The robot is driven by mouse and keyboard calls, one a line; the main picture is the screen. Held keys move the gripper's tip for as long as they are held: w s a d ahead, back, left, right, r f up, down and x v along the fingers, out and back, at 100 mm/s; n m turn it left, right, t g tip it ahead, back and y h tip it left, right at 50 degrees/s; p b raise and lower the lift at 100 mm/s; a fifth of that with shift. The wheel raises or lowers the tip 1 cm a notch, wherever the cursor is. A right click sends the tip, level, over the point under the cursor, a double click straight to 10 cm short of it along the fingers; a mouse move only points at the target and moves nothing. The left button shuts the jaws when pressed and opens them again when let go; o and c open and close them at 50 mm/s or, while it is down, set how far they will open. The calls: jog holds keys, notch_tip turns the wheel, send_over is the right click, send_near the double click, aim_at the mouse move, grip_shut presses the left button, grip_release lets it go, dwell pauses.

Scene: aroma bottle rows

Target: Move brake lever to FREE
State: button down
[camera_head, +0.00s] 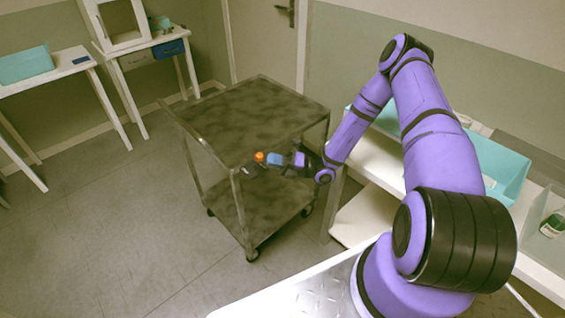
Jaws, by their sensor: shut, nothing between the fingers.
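A dark, mottled metal cart (245,110) with two shelves and castors stands in the middle of the floor. A small orange knob (259,157), which looks like the end of the brake lever, shows at the cart's near right edge, just below the top shelf. A small dark piece lies just below it. My gripper (272,159) is shut and reaches in from the right, with its tip right beside the orange knob. I cannot tell whether they touch. The lever's shaft and any FREE marking cannot be made out.
A white bench (379,160) with teal bins (497,165) runs along the right. White tables stand at the back left, one with a teal box (25,64), the other with a white open-fronted cabinet (117,22). The floor left of the cart is clear.

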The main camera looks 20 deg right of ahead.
jog(key=shift+w+a+r, duration=0.1)
jog(key=shift+a, duration=0.15)
dwell(0.3)
jog(key=shift+w+a+r+m+h, duration=0.15)
jog(key=shift+w+r+m+h, duration=0.3)
jog(key=shift+m+h, duration=0.15)
jog(key=shift+w+a+r+m+h, duration=0.15)
jog(key=shift+w+r+m+h, duration=0.15)
jog(key=shift+w+m+h, duration=0.3)
jog(key=shift+w+a+r+m+g+h, duration=0.15)
jog(key=shift+w+r+m+g+h, duration=0.05)
jog(key=shift+w+m+h, duration=0.3)
jog(key=shift+w+a+r+m+g+h, duration=0.2)
jog(key=shift+w+m+h, duration=0.15)
jog(key=shift+m, duration=0.25)
jog(key=shift+w+a+m+h, duration=0.1)
jog(key=shift+w+m+h, duration=0.15)
jog(key=shift+w+m, duration=0.15)
